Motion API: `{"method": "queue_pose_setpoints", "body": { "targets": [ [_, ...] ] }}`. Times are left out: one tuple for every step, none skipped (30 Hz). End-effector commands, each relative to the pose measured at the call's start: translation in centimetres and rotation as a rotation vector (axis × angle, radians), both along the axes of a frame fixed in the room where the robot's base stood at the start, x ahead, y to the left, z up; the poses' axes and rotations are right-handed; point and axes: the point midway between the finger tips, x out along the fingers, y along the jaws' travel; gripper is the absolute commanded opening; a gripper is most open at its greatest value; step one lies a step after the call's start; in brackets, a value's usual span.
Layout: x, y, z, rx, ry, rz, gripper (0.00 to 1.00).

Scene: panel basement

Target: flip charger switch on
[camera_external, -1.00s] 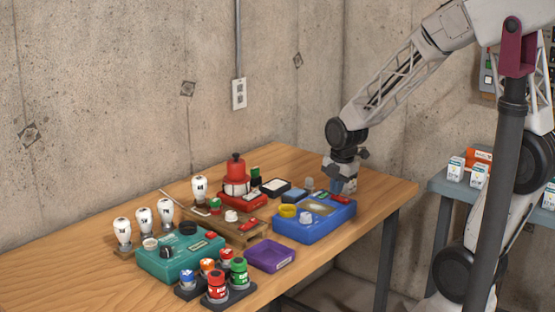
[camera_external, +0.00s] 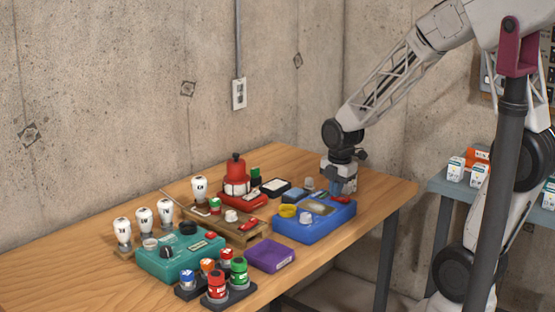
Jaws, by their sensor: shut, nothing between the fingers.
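A blue box (camera_external: 300,234) with a grey oval panel, a yellow ring and a white knob sits toward the right of the wooden table. A small red switch (camera_external: 337,199) is at its back right; its position is too small to tell. A teal box (camera_external: 165,266) with black knobs and another red switch (camera_external: 211,235) stands at the front left. No readable label shows which box is the charger. My gripper (camera_external: 343,193) is shut and empty, pointing down at the blue box's back right corner beside its red switch. I cannot tell whether it touches.
White bulbs line the left. The table's right end is clear. A shelf with small boxes (camera_external: 456,168) stands at right.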

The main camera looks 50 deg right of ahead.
Motion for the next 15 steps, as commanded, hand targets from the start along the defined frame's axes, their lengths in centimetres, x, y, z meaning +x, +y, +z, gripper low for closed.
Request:
{"method": "queue_pose_setpoints", "body": {
  "targets": [
    [-0.1, 0.0, 0.1, 0.0, 0.0, 0.0, 0.0],
    [-0.1, 0.0, 0.1, 0.0, 0.0, 0.0, 0.0],
    [-0.2, 0.0, 0.1, 0.0, 0.0, 0.0, 0.0],
    [-0.3, 0.0, 0.2, 0.0, 0.0, 0.0, 0.0],
    [-0.4, 0.0, 0.2, 0.0, 0.0, 0.0, 0.0],
    [-0.6, 0.0, 0.3, 0.0, 0.0, -0.001, 0.0],
    [-0.6, 0.0, 0.3, 0.0, 0.0, -0.001, 0.0],
    [-0.8, 0.0, 0.4, 0.0, 0.0, -0.001, 0.0],
    [-0.9, 0.0, 0.4, 0.0, 0.0, -0.001, 0.0],
    [-1.0, 0.0, 0.5, 0.0, 0.0, -0.001, 0.0],
    [-1.1, 0.0, 0.5, 0.0, 0.0, -0.001, 0.0],
    [-1.2, 0.0, 0.5, 0.0, 0.0, -0.001, 0.0],
    [-1.3, 0.0, 0.6, 0.0, 0.0, -0.001, 0.0],
    [-1.3, 0.0, 0.6, 0.0, 0.0, -0.001, 0.0],
    [-1.4, 0.0, 0.6, 0.0, 0.0, -0.001, 0.0]
  ]
}}
